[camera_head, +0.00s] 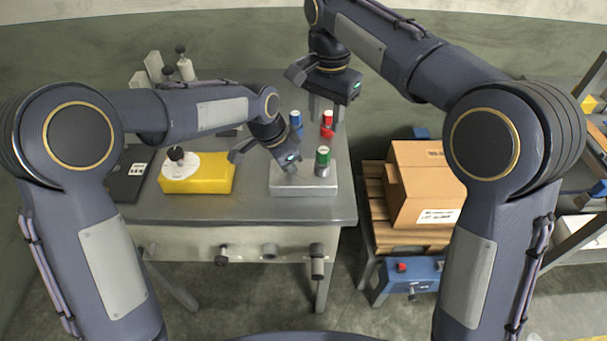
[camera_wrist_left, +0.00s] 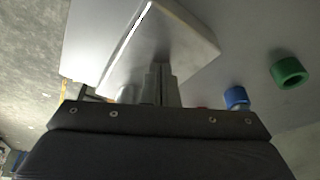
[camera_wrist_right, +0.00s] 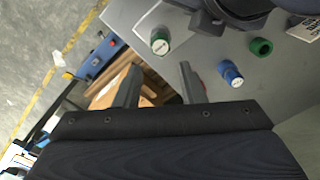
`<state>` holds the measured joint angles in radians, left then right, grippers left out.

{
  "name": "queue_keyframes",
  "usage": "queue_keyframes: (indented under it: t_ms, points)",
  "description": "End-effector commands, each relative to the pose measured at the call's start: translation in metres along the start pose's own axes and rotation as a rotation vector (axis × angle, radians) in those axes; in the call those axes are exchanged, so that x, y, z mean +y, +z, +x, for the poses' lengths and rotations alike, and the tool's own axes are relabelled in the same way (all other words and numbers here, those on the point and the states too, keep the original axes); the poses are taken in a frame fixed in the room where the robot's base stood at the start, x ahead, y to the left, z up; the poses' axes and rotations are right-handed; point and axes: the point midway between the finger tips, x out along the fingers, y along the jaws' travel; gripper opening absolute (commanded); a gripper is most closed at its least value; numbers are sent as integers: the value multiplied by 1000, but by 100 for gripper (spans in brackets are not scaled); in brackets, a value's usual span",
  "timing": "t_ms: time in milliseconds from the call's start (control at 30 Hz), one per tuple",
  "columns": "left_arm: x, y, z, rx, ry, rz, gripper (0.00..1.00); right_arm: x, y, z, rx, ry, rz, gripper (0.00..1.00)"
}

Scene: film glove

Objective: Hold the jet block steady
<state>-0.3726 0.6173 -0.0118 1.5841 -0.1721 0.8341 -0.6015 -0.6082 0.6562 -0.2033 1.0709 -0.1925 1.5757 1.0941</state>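The jet block, a pale grey metal block (camera_head: 303,188), sits on the grey bench near its front right in the head view. A green-collared jet (camera_head: 322,162) stands upright at its right side. My left gripper (camera_head: 292,168) points down at the block's top; its fingers look closed together at the block (camera_wrist_left: 190,35) in the left wrist view, and whether they touch is unclear. My right gripper (camera_head: 325,108) is open above the bench behind the block, near a red jet (camera_head: 327,122). A blue jet (camera_head: 296,122) stands to the left. The right wrist view shows its spread fingers (camera_wrist_right: 161,88).
A yellow block (camera_head: 200,180) with a white disc and black knob lies left of the jet block. A dark panel (camera_head: 128,175) lies further left. A green ring (camera_wrist_right: 261,47) lies near the blue jet. A cardboard box (camera_head: 420,185) on a pallet stands right of the bench.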

Motion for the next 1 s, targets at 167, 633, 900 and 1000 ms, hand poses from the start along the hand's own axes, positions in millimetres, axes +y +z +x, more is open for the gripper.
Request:
queue_keyframes:
  t_ms: [167,633,900,1000]
  points:
    - [3,5,6,-16,11,-2,0,0,0,1,0,0,0,36]
    - [3,6,7,-17,12,-2,0,19,-20,5,-191,-87,381,54]
    - [3,6,7,-17,12,-2,0,29,-32,8,-377,-143,720,54]
    - [3,6,7,-17,12,-3,0,26,-28,18,-380,-141,726,54]
